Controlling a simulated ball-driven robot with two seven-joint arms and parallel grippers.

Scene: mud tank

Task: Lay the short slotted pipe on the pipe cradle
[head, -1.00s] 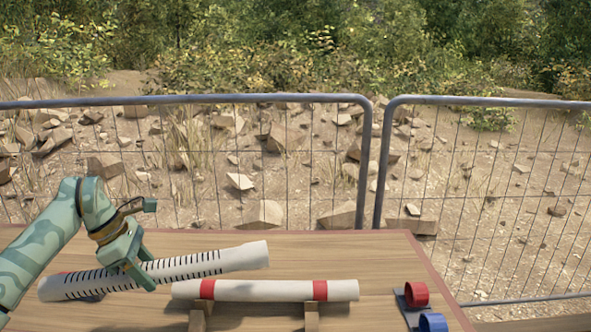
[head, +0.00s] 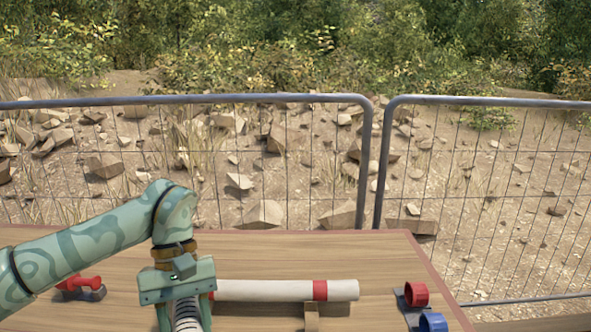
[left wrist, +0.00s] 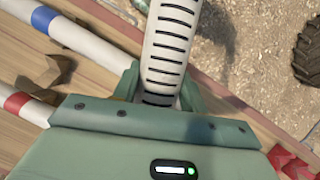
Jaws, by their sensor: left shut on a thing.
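My left gripper (head: 184,313) is shut on the short slotted pipe (head: 187,318), a white pipe with black slots. In the left wrist view the slotted pipe (left wrist: 168,50) runs up from between the fingers, across the table's edge. A wooden cradle block (head: 311,318) stands right of my gripper; a notched block also shows in the left wrist view (left wrist: 38,75). A white pipe with red bands (head: 265,290) lies across the far end of the cradle. Its left end and the other block are hidden behind my gripper. My right gripper is not in view.
A second white pipe, with a blue band (left wrist: 75,35), lies near the table's edge. A red fitting (head: 80,284) stands at the left. A mesh fence (head: 270,160) stands behind the table.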

